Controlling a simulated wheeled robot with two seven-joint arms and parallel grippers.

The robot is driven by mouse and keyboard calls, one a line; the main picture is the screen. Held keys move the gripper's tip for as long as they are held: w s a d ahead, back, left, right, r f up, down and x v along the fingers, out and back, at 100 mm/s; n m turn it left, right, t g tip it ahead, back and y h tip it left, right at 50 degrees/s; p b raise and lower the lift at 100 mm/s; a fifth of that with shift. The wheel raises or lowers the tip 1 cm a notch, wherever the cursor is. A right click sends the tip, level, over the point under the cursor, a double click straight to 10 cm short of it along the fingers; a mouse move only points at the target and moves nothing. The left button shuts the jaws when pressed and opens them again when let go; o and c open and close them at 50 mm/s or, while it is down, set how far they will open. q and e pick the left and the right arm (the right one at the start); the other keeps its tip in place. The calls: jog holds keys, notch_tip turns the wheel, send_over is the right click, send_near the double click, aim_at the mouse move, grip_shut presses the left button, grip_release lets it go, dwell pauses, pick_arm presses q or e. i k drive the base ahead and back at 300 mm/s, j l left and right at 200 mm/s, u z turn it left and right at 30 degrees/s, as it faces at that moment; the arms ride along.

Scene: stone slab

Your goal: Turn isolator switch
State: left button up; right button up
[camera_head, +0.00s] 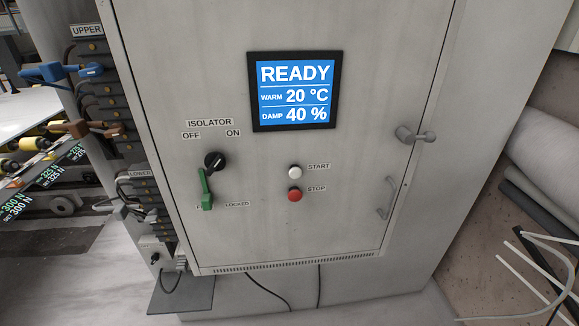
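The isolator switch (215,161) is a black rotary knob on the front of a grey cabinet (350,200). It sits below the ISOLATOR label (210,123), with OFF at its upper left and ON at its upper right. I cannot tell clearly which way the knob points. A green lever (206,190) is just below the knob, with its thicker lower end partly covering a label beside the word LOCKED. I cannot tell whether lever and knob touch. The cabinet screen (294,91) reads READY, WARM 20 °C, DAMP 40 %. Neither of my grippers is in view.
A white START button (295,172) and a red STOP button (295,195) are right of the switch. The space before the panel looks clear.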

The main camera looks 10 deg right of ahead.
aim_at(215, 161)
jog(key=l, duration=1.6)
